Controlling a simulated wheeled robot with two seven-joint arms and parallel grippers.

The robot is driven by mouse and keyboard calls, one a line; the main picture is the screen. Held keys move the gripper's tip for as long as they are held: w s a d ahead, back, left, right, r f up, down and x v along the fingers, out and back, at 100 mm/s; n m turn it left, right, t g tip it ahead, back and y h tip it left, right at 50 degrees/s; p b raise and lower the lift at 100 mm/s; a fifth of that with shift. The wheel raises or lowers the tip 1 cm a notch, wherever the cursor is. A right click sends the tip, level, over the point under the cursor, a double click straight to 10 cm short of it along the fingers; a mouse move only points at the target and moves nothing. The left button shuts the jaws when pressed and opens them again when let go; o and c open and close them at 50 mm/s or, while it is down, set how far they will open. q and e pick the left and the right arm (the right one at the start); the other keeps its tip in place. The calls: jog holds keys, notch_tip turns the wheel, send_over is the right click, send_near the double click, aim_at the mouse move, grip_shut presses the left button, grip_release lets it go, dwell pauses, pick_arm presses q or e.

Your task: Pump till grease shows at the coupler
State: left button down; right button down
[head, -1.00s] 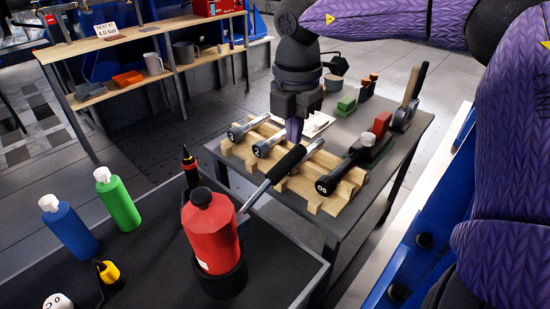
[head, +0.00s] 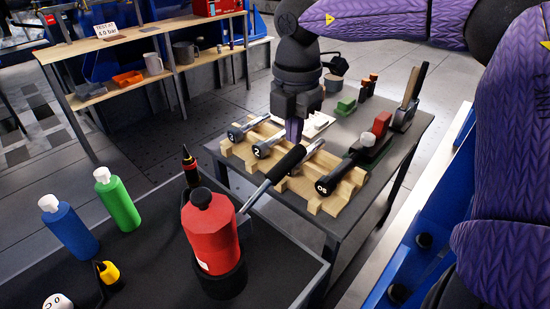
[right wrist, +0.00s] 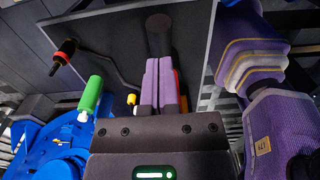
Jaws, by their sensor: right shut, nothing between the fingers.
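A red body with a black cap (head: 211,235) stands in a dark round base on the near dark bench. A metal rod with a black grip (head: 287,163) slants up and right beside it. My right gripper (head: 294,138) is shut and empty, pointing down just above the grip. In the right wrist view its purple fingers (right wrist: 163,85) are together, with a dark cylinder (right wrist: 159,35) beyond their tips. I cannot tell whether they touch the grip. A black pointed piece with a red ring (head: 190,168) stands behind the red body. No grease can be made out. My left gripper is out of view.
A wooden rack (head: 325,199) with several wrenches sits on the grey side table under the right arm. Green (head: 118,204) and blue (head: 68,229) bottles stand on the near bench at left. A yellow-topped item (head: 109,273) is near the front edge.

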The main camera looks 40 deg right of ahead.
aim_at(293, 152)
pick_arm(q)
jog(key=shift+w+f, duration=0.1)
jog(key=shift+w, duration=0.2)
pick_arm(e)
jog(key=shift+f, duration=0.1)
